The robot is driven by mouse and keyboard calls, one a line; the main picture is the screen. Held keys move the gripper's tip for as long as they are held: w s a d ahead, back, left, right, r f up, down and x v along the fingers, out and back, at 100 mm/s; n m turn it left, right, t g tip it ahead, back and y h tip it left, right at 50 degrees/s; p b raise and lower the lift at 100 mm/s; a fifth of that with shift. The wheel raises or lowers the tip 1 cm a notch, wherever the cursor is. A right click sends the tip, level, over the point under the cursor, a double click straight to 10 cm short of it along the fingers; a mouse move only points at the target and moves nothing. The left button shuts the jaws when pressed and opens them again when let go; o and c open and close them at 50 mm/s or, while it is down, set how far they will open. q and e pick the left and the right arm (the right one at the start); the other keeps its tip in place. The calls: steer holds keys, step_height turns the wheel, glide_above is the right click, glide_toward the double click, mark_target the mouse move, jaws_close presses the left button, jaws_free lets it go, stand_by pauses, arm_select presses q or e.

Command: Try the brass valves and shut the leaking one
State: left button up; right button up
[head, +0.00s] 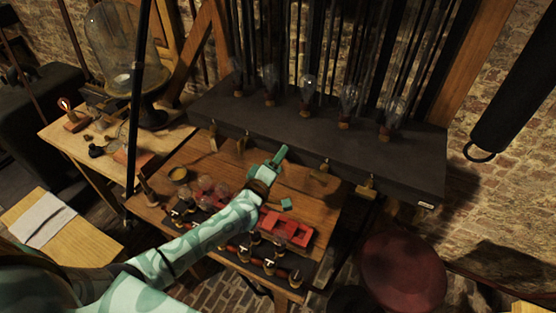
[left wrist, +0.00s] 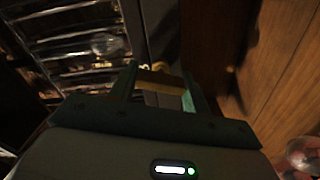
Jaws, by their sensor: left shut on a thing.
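Several brass valves line the front edge of a dark shelf in the head view, among them one at the left (head: 213,137), one at the right of my gripper (head: 325,167) and one further right (head: 367,188). My left gripper (head: 281,156) reaches up to this edge between them. In the left wrist view, the left gripper (left wrist: 160,76) is shut on a brass valve handle (left wrist: 158,83), which lies crosswise between its two fingers. In the head view the gripper hides that valve. No leak can be made out. My right gripper is not in view.
Glass bulbs or jars (head: 308,90) stand on the dark shelf (head: 290,125). Below, a wooden table (head: 305,185) bears a red block (head: 286,229) and several small fittings. A round dark red stool (head: 402,270) stands at the right. A bell jar (head: 120,45) stands at the left.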

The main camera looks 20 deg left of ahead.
arm_select(q)
steer(key=shift+f+n, duration=0.15)
steer(key=shift+n, duration=1.85)
steer(key=shift+c, duration=0.2)
steer(key=o, duration=1)
steer(key=s+a, duration=0.1)
steer(key=s, duration=1.5)
steer(key=shift+s+a, duration=0.2)
